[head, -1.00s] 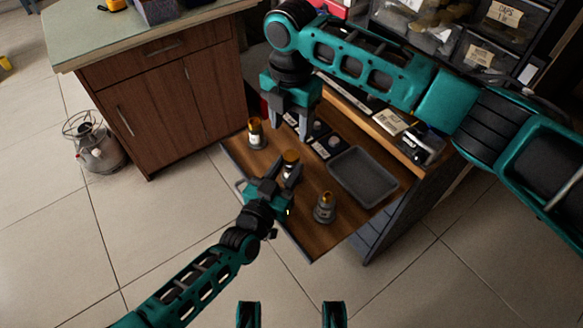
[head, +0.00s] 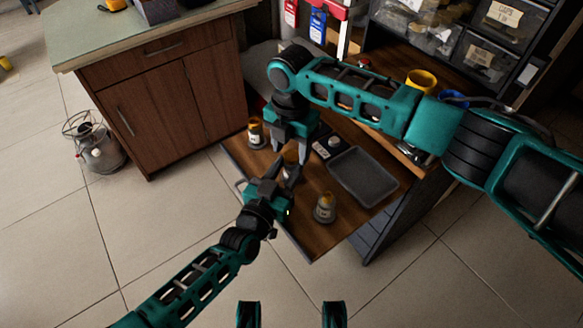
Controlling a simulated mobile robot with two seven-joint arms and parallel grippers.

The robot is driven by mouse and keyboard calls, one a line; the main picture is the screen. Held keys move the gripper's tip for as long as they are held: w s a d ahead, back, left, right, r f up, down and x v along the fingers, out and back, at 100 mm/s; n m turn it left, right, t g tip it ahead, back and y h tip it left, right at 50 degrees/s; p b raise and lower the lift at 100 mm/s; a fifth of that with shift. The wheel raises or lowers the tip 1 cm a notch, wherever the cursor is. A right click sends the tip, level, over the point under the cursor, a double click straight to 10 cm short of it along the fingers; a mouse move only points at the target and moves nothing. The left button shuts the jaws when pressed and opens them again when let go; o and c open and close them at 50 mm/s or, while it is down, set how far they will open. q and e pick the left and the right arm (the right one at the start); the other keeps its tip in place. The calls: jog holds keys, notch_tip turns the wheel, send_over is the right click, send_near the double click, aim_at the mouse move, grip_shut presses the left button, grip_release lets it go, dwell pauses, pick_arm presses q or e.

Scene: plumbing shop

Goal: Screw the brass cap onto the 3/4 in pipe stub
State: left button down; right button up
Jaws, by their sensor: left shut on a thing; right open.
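Three small upright fittings with brass-coloured tops stand on the wooden worktop. One (head: 255,133) is at the back left and one (head: 325,208) is at the front right, both apart from my grippers. The middle fitting (head: 290,158) is between my two grippers, and its brass top is partly hidden. My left gripper (head: 289,178) is shut on the middle fitting from the front. My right gripper (head: 290,154) is open and points down, its fingers around or just above the brass top. I cannot read the sizes, nor tell whether that top is a separate cap.
An empty grey tray (head: 363,177) lies right of the fittings. A yellow cup (head: 421,82), a blue cup (head: 455,98) and parts bins (head: 478,55) stand at the back. A wooden cabinet (head: 150,100) is at the left.

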jog(key=shift+f, duration=0.4)
grip_shut()
jog(key=m, duration=0.5)
jog(key=shift+m, duration=0.3)
jog(key=m, duration=1.3)
